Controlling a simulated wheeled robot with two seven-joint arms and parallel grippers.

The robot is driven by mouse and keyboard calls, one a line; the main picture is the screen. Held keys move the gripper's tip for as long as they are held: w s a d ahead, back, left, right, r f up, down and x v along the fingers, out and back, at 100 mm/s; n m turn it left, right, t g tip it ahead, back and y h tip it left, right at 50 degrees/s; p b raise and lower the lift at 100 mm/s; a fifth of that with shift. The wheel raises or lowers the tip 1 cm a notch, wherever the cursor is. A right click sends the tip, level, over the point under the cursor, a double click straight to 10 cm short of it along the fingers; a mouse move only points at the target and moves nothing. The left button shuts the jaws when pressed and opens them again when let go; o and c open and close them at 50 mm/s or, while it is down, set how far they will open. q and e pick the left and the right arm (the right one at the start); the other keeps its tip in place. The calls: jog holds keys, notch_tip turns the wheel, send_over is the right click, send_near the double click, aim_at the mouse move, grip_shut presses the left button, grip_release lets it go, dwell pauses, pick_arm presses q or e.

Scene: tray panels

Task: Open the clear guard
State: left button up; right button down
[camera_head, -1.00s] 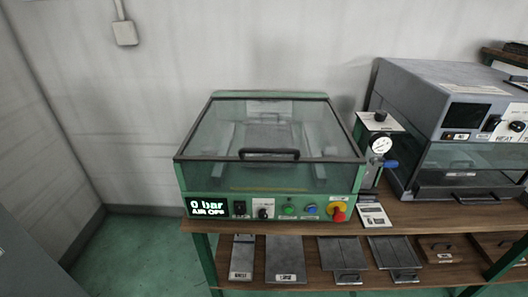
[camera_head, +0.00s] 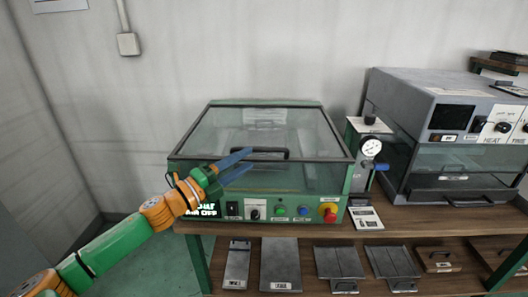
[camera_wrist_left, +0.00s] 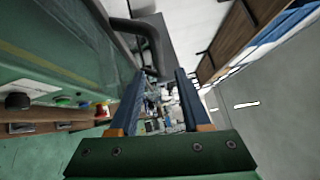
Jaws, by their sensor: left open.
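The clear guard (camera_head: 225,132) is a transparent lid with a dark frame, lying closed on the green machine (camera_head: 270,187). Its dark bar handle (camera_head: 272,150) is at the front edge. My left gripper (camera_head: 250,161) has its blue fingers apart at the front of the guard, close to the handle's left end. In the left wrist view the handle (camera_wrist_left: 155,45) shows near the tips of the open fingers (camera_wrist_left: 158,73); I cannot tell whether they touch it. Nothing is held. My right gripper is not in view.
A gauge unit (camera_head: 371,147) and a grey heater box (camera_head: 440,125) stand to the right. Metal plates (camera_head: 281,262) lie on the shelf below.

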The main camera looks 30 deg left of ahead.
aim_at(262, 150)
pick_arm(q)
jog(key=p+x, duration=0.1)
jog(key=x, duration=0.3)
jog(key=shift+w+a+r, duration=0.1)
jog(key=shift+w, duration=0.25)
jog(key=shift+p+x, duration=0.45)
jog(key=shift+x, duration=0.5)
jog(key=shift+f, duration=0.2)
grip_shut()
dwell(0.4)
